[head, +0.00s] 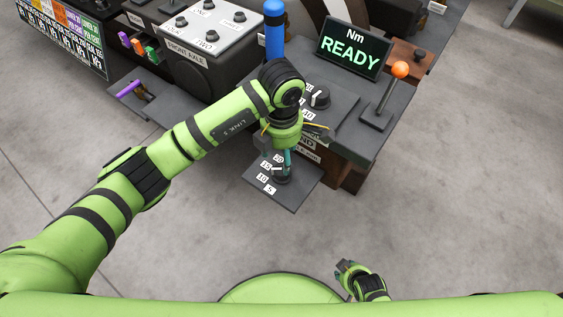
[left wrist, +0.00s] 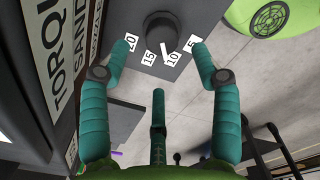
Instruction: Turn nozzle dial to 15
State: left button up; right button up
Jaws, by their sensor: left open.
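The nozzle dial (left wrist: 160,27) is a dark round knob on a dark plate (head: 290,193) at the station's front. White tags on the plate read 20, 15, 10 and 5. In the left wrist view, its white pointer line appears to aim near the 10 tag (left wrist: 172,59); the 15 tag (left wrist: 149,57) is beside it. My left gripper (head: 287,163) hangs above the dial and partly hides it in the head view. Its teal fingers are spread open, apart from the knob in the wrist view. My right gripper (head: 346,268) is low at the bottom, far from the dial.
A display (head: 354,50) reads "Nm READY". Another dial (head: 318,97) and an orange-topped lever (head: 400,70) stand on the console. A blue upright handle (head: 274,35) stands behind my left arm. The floor right of the plate is clear.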

aim_at(282, 168)
pick_arm(q)
notch_tip(282, 168, down, 7)
jog(key=shift+s+r+b, duration=0.15)
jog(key=shift+b, duration=0.15)
jog(key=c, duration=1.1)
